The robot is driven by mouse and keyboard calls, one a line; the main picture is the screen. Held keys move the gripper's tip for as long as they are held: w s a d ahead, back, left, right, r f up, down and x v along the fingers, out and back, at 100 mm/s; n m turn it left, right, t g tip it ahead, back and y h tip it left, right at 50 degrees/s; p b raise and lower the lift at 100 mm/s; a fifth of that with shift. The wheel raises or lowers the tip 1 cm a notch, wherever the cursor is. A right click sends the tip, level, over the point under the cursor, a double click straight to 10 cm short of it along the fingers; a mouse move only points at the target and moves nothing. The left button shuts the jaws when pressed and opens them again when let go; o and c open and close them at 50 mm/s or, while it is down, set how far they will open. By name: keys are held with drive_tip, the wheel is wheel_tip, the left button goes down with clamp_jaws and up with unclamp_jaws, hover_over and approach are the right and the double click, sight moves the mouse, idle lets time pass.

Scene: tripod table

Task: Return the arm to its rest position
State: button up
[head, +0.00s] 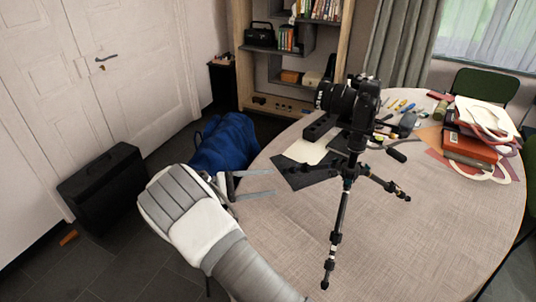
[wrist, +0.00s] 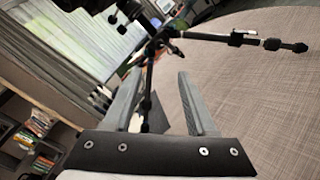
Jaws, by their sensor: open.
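My gripper (head: 274,184) is at the left edge of the round table in the head view, its two fingers apart and pointing right toward the tripod. In the wrist view my gripper (wrist: 160,85) is open, and a black tripod leg (wrist: 150,85) shows beyond and between the fingers. I cannot tell whether anything touches it. The black tripod (head: 352,172) stands upright on the table with a black camera (head: 350,98) on top. My white and grey arm reaches in from the bottom of the head view.
The round table (head: 430,235) has clear cloth at the front right. Books (head: 470,150), papers and small tools lie toward its back. A blue bag (head: 225,145) and a black case (head: 102,186) are on the floor at left. A bookshelf (head: 245,80) stands behind.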

drive_tip(key=s+d+r+m+g+y+p, duration=0.1)
drive_tip(key=s+d+r+m+g+y, duration=0.3)
drive_tip(key=d+r, duration=0.3)
drive_tip(key=s+d+r+m+g+y+p, duration=0.1)
drive_tip(key=s+d+r+y+p, duration=0.1)
drive_tip(key=s+d+r+y, duration=0.35)
drive_tip(key=s+d+r+m+t+y+p, duration=0.1)
drive_tip(key=s+d+r+m+t+y, duration=0.1)
drive_tip(key=s, duration=0.6)
drive_tip(key=s+d+r+m+t+y+p, duration=0.2)
drive_tip(key=s+r+y, duration=0.4)
drive_tip(key=r, duration=0.3)
drive_tip(key=shift+s+d+r+m+t, duration=0.25)
drive_tip(key=shift+s+d+m+t, duration=0.2)
drive_tip(key=shift+s+m+t, duration=0.4)
drive_tip(key=shift+s+a+r+t, duration=0.1)
drive_tip(key=shift+s+a+t, duration=0.05)
drive_tip(key=shift+s+t, duration=0.4)
drive_tip(key=shift+c, duration=0.2)
drive_tip(key=shift+s, duration=0.15)
drive_tip(key=shift+c, duration=0.4)
drive_tip(key=shift+s, duration=0.15)
